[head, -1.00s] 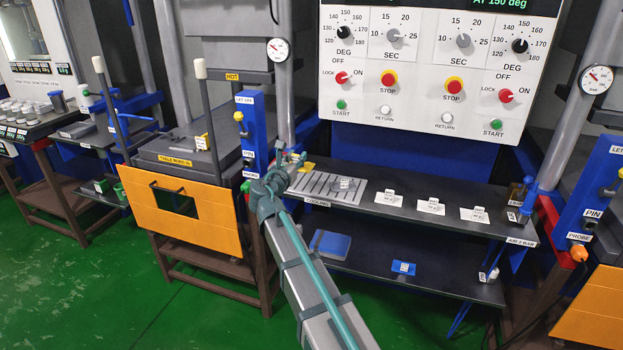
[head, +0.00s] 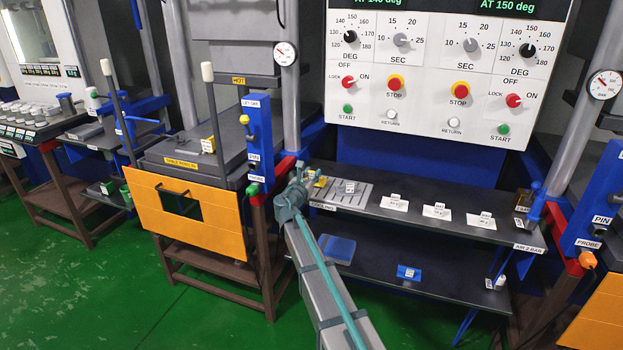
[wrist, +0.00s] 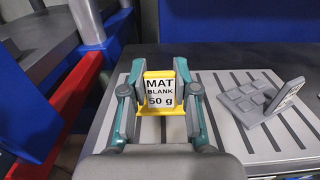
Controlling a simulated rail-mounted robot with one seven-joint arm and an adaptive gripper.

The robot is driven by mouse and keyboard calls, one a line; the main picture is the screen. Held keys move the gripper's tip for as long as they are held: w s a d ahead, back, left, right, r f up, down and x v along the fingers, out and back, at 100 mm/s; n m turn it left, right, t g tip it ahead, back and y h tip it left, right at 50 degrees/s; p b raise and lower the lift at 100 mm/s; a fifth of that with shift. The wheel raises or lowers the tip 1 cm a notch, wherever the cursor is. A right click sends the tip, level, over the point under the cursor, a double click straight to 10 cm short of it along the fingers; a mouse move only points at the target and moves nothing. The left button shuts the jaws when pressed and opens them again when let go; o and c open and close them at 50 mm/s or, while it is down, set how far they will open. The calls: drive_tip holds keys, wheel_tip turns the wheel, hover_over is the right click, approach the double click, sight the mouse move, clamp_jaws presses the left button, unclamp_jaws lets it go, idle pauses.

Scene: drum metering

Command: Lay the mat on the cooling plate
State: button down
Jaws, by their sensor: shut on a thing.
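My gripper (wrist: 160,70) is shut on the yellow mat (wrist: 162,109), whose upright tag reads "MAT BLANK 50 g". Its fingers stand on either side of the tag. The slotted grey cooling plate (wrist: 222,140) lies beneath and to the right of it in the wrist view. In the head view, my gripper (head: 297,182) and the yellow mat (head: 320,182) are at the left end of the cooling plate (head: 335,198). The mat's underside is hidden, so I cannot tell whether it touches the plate.
A grey studded mat (wrist: 245,95) with an upright tag occupies the plate's right part.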

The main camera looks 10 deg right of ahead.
drive_tip(key=shift+f, duration=0.6)
drive_tip(key=c, duration=0.9)
unclamp_jaws()
drive_tip(key=shift+f, duration=0.1)
